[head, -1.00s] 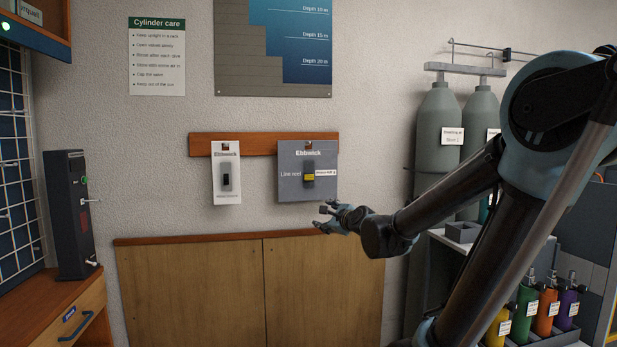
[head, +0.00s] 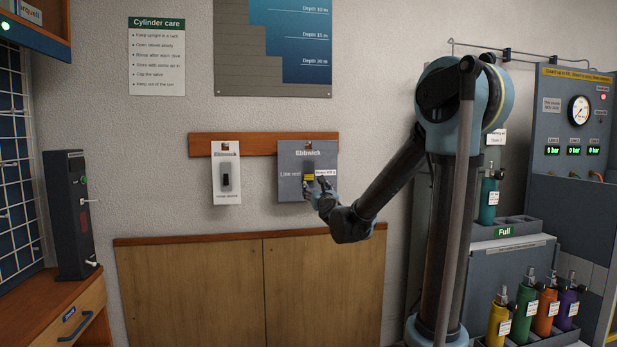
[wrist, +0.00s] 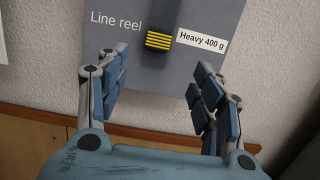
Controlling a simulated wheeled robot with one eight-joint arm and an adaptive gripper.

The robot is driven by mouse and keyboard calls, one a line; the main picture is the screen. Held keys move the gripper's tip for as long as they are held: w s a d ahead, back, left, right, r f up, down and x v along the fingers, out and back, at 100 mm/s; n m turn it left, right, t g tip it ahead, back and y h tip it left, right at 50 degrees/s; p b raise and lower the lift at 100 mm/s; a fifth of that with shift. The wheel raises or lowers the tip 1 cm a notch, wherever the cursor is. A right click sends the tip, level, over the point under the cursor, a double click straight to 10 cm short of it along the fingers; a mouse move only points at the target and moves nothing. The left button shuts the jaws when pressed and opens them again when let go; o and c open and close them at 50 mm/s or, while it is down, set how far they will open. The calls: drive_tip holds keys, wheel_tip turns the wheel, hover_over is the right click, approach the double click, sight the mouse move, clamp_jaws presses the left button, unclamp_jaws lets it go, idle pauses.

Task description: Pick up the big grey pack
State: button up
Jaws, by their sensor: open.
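The big grey pack (head: 293,158) hangs on the wooden wall rail. It carries the words "Ebbwick" and "Line reel" and a "Heavy 400 g" label. A black item with a yellow striped end shows on its front. My gripper (head: 315,186) is open in front of the pack's lower right part and hides some of it. In the wrist view my open fingers (wrist: 158,95) lie to either side below the yellow striped end, and the grey pack (wrist: 212,50) fills the upper middle. I see nothing between the fingers. I cannot tell whether they touch the pack.
A smaller white pack (head: 227,190) hangs left of the grey pack on the wooden rail (head: 258,138). A wooden cabinet (head: 250,290) stands below. A dark device (head: 68,215) stands at left. Coloured cylinders and a gauge panel (head: 575,125) are at right.

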sight(310, 179)
drive_tip(key=shift+r+x, duration=0.1)
drive_tip(key=shift+x, duration=2.55)
drive_tip(key=shift+r+x, duration=0.15)
drive_tip(key=shift+x, duration=2.55)
drive_tip(key=shift+s+a, duration=0.15)
clamp_jaws()
